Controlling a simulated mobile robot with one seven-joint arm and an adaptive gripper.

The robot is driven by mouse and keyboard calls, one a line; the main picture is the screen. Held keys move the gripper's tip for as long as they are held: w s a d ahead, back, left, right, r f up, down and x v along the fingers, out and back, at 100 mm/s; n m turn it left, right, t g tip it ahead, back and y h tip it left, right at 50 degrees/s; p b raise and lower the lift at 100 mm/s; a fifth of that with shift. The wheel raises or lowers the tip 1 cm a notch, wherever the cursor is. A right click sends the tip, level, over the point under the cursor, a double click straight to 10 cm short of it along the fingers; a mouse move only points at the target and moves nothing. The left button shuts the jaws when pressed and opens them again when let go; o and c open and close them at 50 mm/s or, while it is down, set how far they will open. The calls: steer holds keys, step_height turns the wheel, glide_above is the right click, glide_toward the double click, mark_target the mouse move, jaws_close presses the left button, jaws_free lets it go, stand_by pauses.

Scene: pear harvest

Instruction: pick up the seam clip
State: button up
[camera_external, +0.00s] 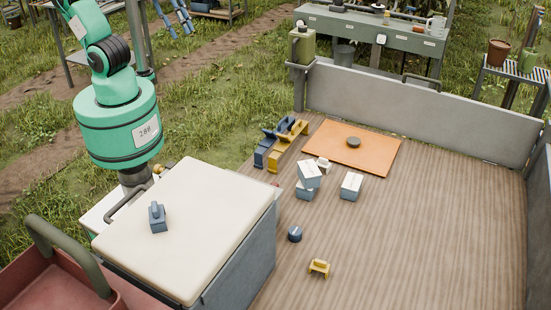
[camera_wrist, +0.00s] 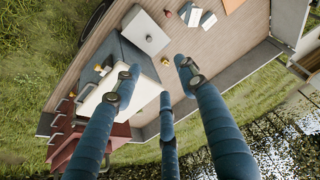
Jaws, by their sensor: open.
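A small yellow bracket-shaped piece (camera_external: 319,268), which looks most like the seam clip, stands on the wooden bed floor near the front in the external view. A blue-grey block with a raised grip (camera_external: 157,217) sits on the pale lid; I cannot tell for certain which is named the clip. My gripper (camera_external: 178,17) is at the upper left of the external view, high and well apart from both. In the wrist view my gripper (camera_wrist: 158,85) has its blue fingers spread, with nothing between them.
The pale-lidded box (camera_external: 190,205) stands beside the clear right floor. A blue puck (camera_external: 295,234), white-topped boxes (camera_external: 351,186) and an orange mat (camera_external: 375,150) lie behind the yellow piece. Blue and yellow brackets (camera_external: 288,140) stand at the left edge. A grey wall (camera_external: 420,105) closes the back.

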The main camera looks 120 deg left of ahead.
steer(key=w+a+f+g, duration=0.1)
steer(key=w+a+f, duration=0.15)
steer(key=w, duration=0.55)
steer(key=w+a+f, duration=0.1)
steer(key=w+a, duration=0.3)
steer(key=w, duration=0.3)
steer(key=g+b, duration=0.1)
steer(key=g, duration=0.3)
glide_above(323, 159)
step_height(323, 159, down, 45)
steer(key=shift+m, duration=0.3)
steer(key=shift+f, duration=0.1)
steer(key=shift+f+b, duration=0.8)
steer(key=shift+f, duration=3.4)
